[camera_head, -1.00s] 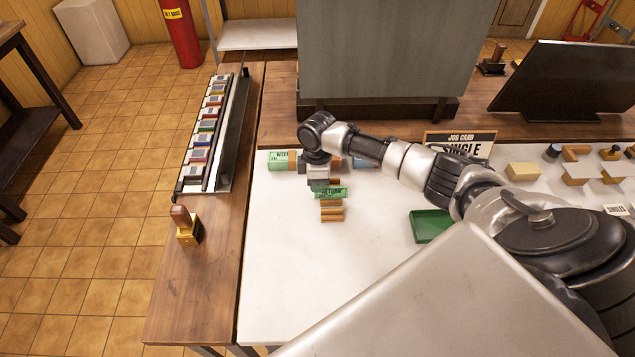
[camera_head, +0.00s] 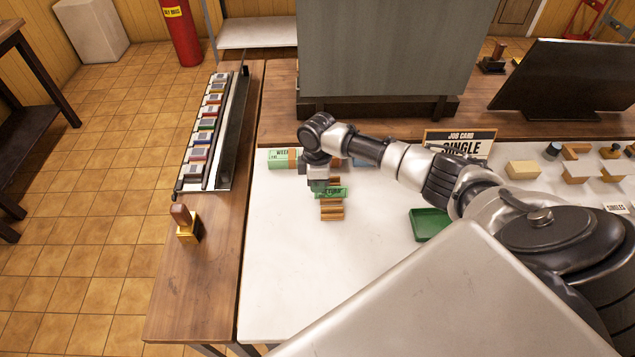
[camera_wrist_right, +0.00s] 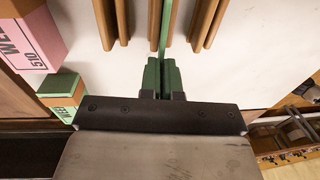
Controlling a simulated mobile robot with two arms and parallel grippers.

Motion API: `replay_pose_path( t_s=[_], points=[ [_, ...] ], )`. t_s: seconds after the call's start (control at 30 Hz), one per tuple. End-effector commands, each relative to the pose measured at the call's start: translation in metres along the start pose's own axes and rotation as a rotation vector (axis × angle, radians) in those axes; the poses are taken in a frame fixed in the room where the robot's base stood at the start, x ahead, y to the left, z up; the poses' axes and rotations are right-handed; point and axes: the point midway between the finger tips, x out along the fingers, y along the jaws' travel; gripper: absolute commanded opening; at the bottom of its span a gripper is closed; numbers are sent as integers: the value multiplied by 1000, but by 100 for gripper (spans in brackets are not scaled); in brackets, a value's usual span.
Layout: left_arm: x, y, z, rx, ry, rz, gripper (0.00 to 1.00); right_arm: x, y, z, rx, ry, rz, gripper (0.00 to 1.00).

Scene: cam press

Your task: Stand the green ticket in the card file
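The green ticket (camera_head: 331,192) stands on edge at the wooden card file (camera_head: 332,213), with slats showing on both sides of it. In the right wrist view the ticket (camera_wrist_right: 165,28) is a thin green strip between the middle pair of slats of the card file (camera_wrist_right: 207,25). Whether its lower edge touches the bottom is hidden. My right gripper (camera_head: 318,186) is at the ticket's upper left part. In the right wrist view its fingers (camera_wrist_right: 163,82) are closed together on the ticket's near end. My left gripper is not in view.
Green ticket stacks (camera_head: 281,159) lie behind the card file, and a pink block (camera_wrist_right: 33,35) is beside them. A green tray (camera_head: 429,224) and a job card sign (camera_head: 459,143) are to the right. The white tabletop (camera_head: 300,270) in front is clear.

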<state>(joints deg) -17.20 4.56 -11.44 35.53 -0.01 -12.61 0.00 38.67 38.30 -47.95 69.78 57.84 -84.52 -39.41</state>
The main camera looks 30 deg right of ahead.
Motion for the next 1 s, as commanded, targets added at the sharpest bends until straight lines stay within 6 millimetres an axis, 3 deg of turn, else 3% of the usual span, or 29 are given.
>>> replay_pose_path(
  t_s=[0.7, 0.9, 1.0],
  points=[
    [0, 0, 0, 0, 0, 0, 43, 5, 0, 0, 0, 0, 0, 0],
    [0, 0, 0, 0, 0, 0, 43, 5, 0, 0, 0, 0, -1, 30],
    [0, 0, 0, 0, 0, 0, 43, 5, 0, 0, 0, 0, -1, 32]
  ],
)
